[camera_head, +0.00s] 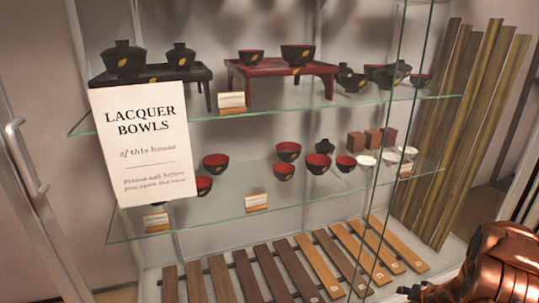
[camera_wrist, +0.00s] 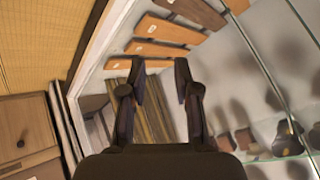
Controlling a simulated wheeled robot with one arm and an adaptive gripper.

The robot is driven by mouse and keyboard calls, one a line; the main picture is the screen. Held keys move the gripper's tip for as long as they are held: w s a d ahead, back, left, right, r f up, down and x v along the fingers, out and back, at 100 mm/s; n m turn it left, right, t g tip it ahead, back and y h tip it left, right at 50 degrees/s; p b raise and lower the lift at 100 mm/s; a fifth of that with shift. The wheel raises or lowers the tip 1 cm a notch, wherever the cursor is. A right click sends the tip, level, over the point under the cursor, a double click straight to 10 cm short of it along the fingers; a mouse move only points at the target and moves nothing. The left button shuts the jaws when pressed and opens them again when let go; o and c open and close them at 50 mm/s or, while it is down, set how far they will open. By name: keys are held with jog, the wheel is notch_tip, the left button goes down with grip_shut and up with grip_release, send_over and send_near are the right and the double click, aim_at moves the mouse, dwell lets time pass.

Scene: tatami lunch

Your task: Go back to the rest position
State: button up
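My gripper (camera_wrist: 160,78) is open in the wrist view, with its two dark fingers spread apart and nothing between them. In the head view, my copper-coloured arm shows at the lower right, beside the display case. A small dark part at its left end may be a finger; the rest of the gripper is cut off or hidden there. The wrist view is rolled, with the wooden slats (camera_wrist: 164,34) near its top. I cannot tell the exact distance from the gripper to the case.
A case has glass shelves (camera_head: 330,194) with lacquer bowls (camera_head: 288,151) and small stands (camera_head: 285,68). A sign (camera_head: 147,143) hangs at its left front. Tall bamboo-like strips (camera_head: 465,130) lean at right. A wooden drawer cabinet (camera_wrist: 27,130) and tatami (camera_wrist: 50,45) show in the wrist view.

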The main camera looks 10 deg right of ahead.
jog(key=s+a+r+n+g+h+p, duration=0.1)
jog(key=a+r+p, duration=0.15)
jog(key=r, duration=0.75)
jog(key=s+a+r+n+g+h+p, duration=0.15)
jog(key=r+p, duration=0.25)
jog(key=r, duration=0.5)
jog(key=s+a+r+g+p, duration=0.2)
jog(key=s+a+r+p, duration=0.15)
jog(key=r, duration=0.45)
jog(key=s+a+r+g+p, duration=0.15)
jog(key=a+r+p, duration=0.3)
jog(key=r, duration=0.45)
jog(key=s+a+r+n+g+y+p, duration=0.1)
jog(key=s+a+r+n+g+p, duration=0.1)
jog(key=s+a+r+p, duration=0.4)
jog(key=s+a+r+n+g+y+p, duration=0.2)
jog(key=s+a+r+p, duration=0.3)
jog(key=s+a+r, duration=1)
jog(key=s+a+n, duration=0.1)
jog(key=s+a, duration=0.1)
jog(key=s, duration=0.4)
jog(key=shift+s+a+r+p, duration=0.15)
jog(key=shift+a+p, duration=0.1)
jog(key=shift+p, duration=0.1)
